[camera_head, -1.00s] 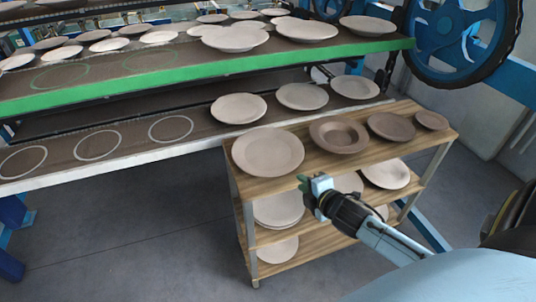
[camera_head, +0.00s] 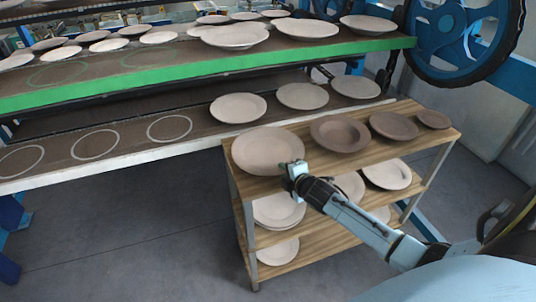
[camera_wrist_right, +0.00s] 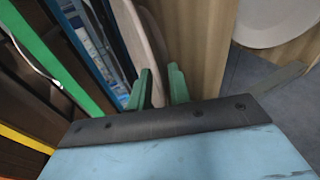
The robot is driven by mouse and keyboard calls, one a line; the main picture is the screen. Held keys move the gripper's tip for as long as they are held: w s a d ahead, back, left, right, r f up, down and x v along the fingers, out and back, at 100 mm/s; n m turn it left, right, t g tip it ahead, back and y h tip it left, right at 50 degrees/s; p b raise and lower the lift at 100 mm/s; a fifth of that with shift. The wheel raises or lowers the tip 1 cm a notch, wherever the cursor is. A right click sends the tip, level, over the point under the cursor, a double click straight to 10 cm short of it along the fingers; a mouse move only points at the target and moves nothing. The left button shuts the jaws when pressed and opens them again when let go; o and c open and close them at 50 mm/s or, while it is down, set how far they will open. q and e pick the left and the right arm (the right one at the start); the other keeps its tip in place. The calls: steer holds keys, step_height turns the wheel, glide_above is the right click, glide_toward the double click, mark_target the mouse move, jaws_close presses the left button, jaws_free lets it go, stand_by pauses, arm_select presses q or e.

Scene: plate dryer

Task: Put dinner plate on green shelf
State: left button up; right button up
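A large beige dinner plate (camera_head: 262,149) lies flat at the left end of the wooden cart's top. My right gripper (camera_head: 293,168) is at the plate's front right rim. In the right wrist view the two green fingers (camera_wrist_right: 160,90) stand apart, and the plate (camera_wrist_right: 150,45) shows nearly edge-on, its rim reaching between them. Whether either finger touches the rim I cannot tell. The green shelf (camera_head: 190,80) is the upper rack level with a green front edge; it has several plates and empty outlined spots at its left. My left gripper is not in view.
The wooden cart (camera_head: 300,172) also holds a bowl-like plate (camera_head: 339,134), smaller brown plates and lower-level plates. A lower rack shelf (camera_head: 60,175) with a white edge has three plates and empty circles. A blue wheel (camera_head: 460,40) stands at the upper right.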

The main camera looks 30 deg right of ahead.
jaws_close()
steer(key=shift+f, duration=0.1)
stand_by(1.2)
steer(key=shift+r, duration=0.25)
